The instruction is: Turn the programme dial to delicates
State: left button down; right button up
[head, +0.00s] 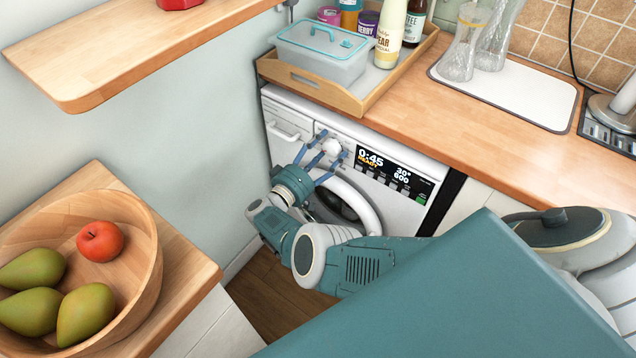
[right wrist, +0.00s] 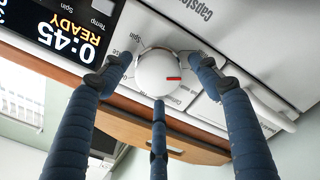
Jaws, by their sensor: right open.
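The white washing machine (head: 291,113) stands under the wooden worktop. Its round white programme dial (head: 331,147) is on the front panel, left of the dark display (head: 396,173). In the right wrist view the dial (right wrist: 155,75) carries a red mark that points to the right of that picture. The programme words around it are small, upside down and partly hidden by fingers. My right gripper (head: 322,157) is open, its three blue fingers spread around the dial. In the wrist view two fingertips flank the dial and one lies below it; contact is unclear. My left gripper is not in view.
The display reads 0:45 READY. The door (head: 340,206) is partly behind my right arm. A wooden tray (head: 357,104) with a lidded box and bottles sits above. A fruit bowl (head: 141,252) and a wall shelf (head: 120,62) are at the left.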

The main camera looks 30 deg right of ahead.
jog(key=m, duration=0.6)
jog(key=shift+s+m, duration=0.15)
jog(key=shift+m, duration=0.15)
jog(key=m, duration=0.5)
jog(key=shift+d+m, duration=0.1)
jog(key=shift+m, duration=0.2)
jog(key=m, duration=0.6)
jog(key=shift+s+m, duration=0.2)
jog(key=shift+m, duration=1.8)
jog(key=shift+m+p, duration=0.3)
jog(key=shift+p, duration=0.1)
